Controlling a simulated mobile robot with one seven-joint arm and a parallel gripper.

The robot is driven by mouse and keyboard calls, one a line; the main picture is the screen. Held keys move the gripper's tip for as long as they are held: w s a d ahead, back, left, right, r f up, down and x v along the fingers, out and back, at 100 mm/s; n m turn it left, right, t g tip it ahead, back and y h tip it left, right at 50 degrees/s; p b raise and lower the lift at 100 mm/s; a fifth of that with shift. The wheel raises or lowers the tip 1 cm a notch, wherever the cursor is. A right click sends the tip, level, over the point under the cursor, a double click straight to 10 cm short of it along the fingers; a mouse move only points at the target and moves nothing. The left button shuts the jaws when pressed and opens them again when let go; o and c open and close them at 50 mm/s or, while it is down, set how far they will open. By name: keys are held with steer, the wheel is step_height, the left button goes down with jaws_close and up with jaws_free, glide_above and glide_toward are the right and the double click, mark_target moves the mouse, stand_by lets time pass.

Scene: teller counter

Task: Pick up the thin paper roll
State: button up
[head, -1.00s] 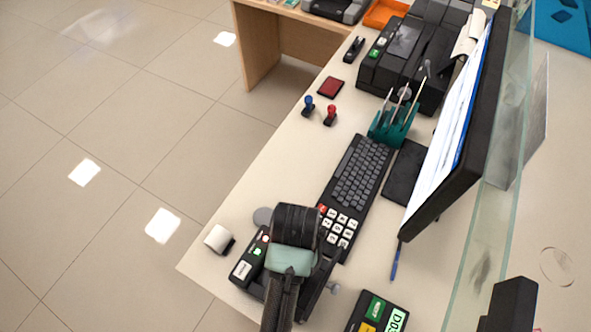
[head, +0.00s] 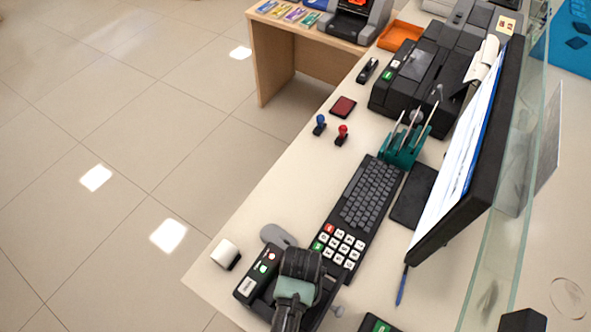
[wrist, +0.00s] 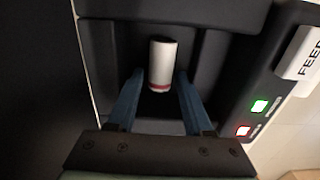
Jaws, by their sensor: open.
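The thin paper roll (wrist: 161,65) is a small white cylinder with a red band at its near end. In the wrist view it sits in the recess of a black device (wrist: 226,75) labelled FEED. My gripper (wrist: 159,78) is open, with one blue finger on each side of the roll; I cannot tell whether either finger touches it. In the head view my arm's end hangs over the same device (head: 246,289) near the counter's front corner, and hides the fingers and this roll.
The monitor (head: 462,170) and glass panel bound the right.

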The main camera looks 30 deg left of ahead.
steer(key=shift+c, duration=0.2)
jaws_close()
